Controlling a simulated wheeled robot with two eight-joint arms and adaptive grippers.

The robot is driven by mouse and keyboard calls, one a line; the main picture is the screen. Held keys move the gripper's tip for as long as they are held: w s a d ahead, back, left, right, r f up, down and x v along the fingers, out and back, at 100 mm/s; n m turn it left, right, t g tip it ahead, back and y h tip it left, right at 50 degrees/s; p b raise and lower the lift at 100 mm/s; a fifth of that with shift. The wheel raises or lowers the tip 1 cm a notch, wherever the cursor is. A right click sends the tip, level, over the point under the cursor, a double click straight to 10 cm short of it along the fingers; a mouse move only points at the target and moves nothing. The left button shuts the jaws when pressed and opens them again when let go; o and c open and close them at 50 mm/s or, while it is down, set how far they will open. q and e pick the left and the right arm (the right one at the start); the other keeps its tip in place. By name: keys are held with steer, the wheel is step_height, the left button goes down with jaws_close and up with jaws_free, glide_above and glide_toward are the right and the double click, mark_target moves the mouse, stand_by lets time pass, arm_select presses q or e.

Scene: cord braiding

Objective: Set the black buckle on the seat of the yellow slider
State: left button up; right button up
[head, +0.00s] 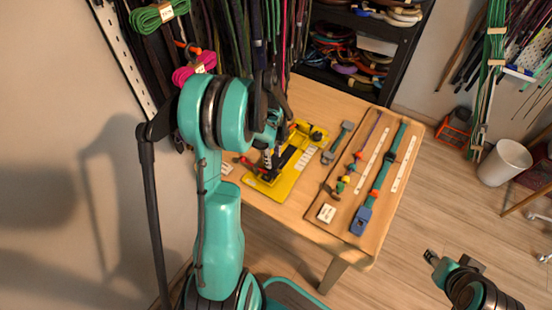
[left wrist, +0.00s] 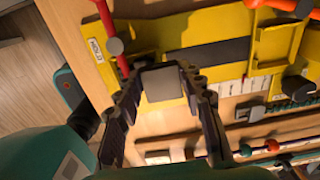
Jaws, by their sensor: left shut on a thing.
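My left gripper (head: 270,158) is over the yellow fixture (head: 278,190) on the wooden table. In the left wrist view its two fingers (left wrist: 163,80) close on the sides of a dark, squarish piece with a grey face, which I take to be the black buckle (left wrist: 162,83). The buckle is over the near edge of the yellow fixture (left wrist: 208,27); I cannot tell whether it touches. A yellow block (left wrist: 276,44) straddles the dark strip there; I cannot tell which part is the slider's seat. My right gripper (head: 432,258) is at the lower right, away from the table, its jaws unclear.
A grey tool (head: 337,142) lies right of the fixture. A wooden tray (head: 333,218) holds cords, beads and a blue clip (head: 361,220). A red-handled lever (left wrist: 106,22) stands close to the left finger in the wrist view. Hanging cords crowd the back.

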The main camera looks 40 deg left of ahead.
stand_by(0.3)
arm_select(q)
steer(key=shift+w+a, duration=0.15)
steer(key=shift+w, duration=2.1)
steer(key=shift+w+a, duration=0.1)
steer(key=shift+w, duration=2.1)
steer(key=shift+w+a, duration=0.15)
steer(key=shift+w, duration=1.95)
steer(key=shift+w+a, duration=0.1)
steer(key=shift+w, duration=2)
steer(key=shift+f+b, duration=0.15)
steer(key=shift+b, duration=0.15)
steer(key=shift+f+b, duration=0.8)
steer(key=shift+f, duration=0.4)
steer(key=shift+f, duration=0.15)
steer(key=o, duration=1.2)
steer(key=shift+c, duration=0.2)
